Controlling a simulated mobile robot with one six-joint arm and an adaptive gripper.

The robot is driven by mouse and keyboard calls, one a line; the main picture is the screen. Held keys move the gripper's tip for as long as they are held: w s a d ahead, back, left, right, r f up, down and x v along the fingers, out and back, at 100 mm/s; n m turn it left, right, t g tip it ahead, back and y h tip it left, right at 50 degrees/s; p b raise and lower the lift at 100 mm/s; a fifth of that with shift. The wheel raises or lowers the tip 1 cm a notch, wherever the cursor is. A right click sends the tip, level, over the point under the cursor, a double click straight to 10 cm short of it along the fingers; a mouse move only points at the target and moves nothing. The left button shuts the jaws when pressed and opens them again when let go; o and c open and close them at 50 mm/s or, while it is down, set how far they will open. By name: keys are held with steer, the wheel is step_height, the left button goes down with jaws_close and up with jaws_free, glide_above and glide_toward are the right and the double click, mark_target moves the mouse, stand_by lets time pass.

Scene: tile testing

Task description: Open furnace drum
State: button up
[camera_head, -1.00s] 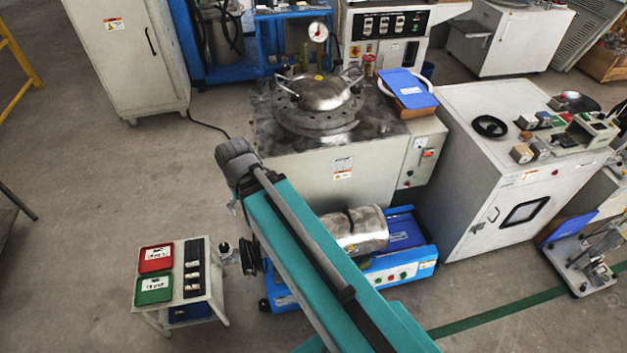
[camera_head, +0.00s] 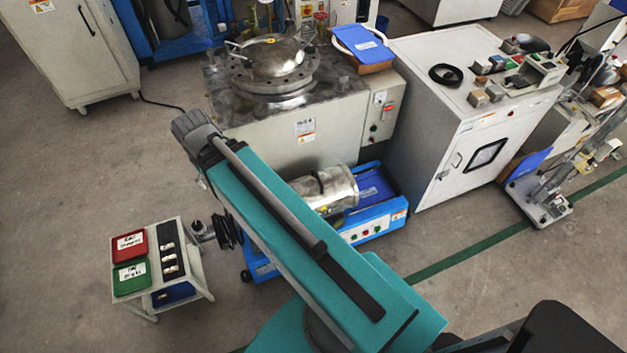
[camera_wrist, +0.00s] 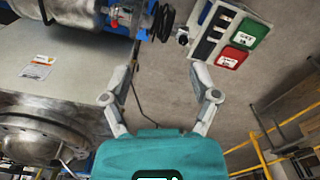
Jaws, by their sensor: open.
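A silver metal drum (camera_head: 326,190) lies on its side on a low blue machine (camera_head: 372,228) in the head view, partly hidden by my teal arm. Part of it shows at the top left of the wrist view (camera_wrist: 85,12). A domed round metal lid (camera_head: 275,60) with side handles sits closed on a grey cabinet behind it; its rim shows at the lower left of the wrist view (camera_wrist: 30,138). I cannot tell which of the two is the furnace drum. My gripper (camera_wrist: 160,97) is open and empty, with bare floor behind its fingers.
A small cart (camera_head: 185,290) with red and green trays stands left of the blue machine. A white cabinet (camera_head: 440,135) stands at right, with a small stand (camera_head: 542,205) beside it. Yellow railings (camera_wrist: 275,140) show in the wrist view.

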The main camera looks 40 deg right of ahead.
steer(key=shift+m+y, duration=0.3)
steer(key=shift+m, duration=0.3)
steer(key=w+d+f+b, duration=0.1)
steer(key=d+f+b, duration=0.1)
steer(key=d, duration=0.1)
steer(key=w+d+f+b, duration=0.2)
steer(key=d+f+b, duration=0.1)
steer(key=w+d+f+b, duration=0.1)
steer(key=d+f+b, duration=0.1)
steer(key=d, duration=0.1)
steer(key=shift+w+d+f, duration=0.25)
steer(key=shift+w+f, duration=0.1)
steer(key=shift+f, duration=0.05)
steer(key=shift+c, duration=0.3)
steer(key=m+y+b, duration=0.1)
steer(key=m+b, duration=0.2)
steer(key=b, duration=1.7)
glide_above(317, 174)
steer(key=d, duration=0.2)
step_height(317, 174, down, 19)
steer(key=shift+s+d+t, duration=0.35)
steer(key=shift+d+t, duration=0.05)
steer(key=shift+f, duration=0.15)
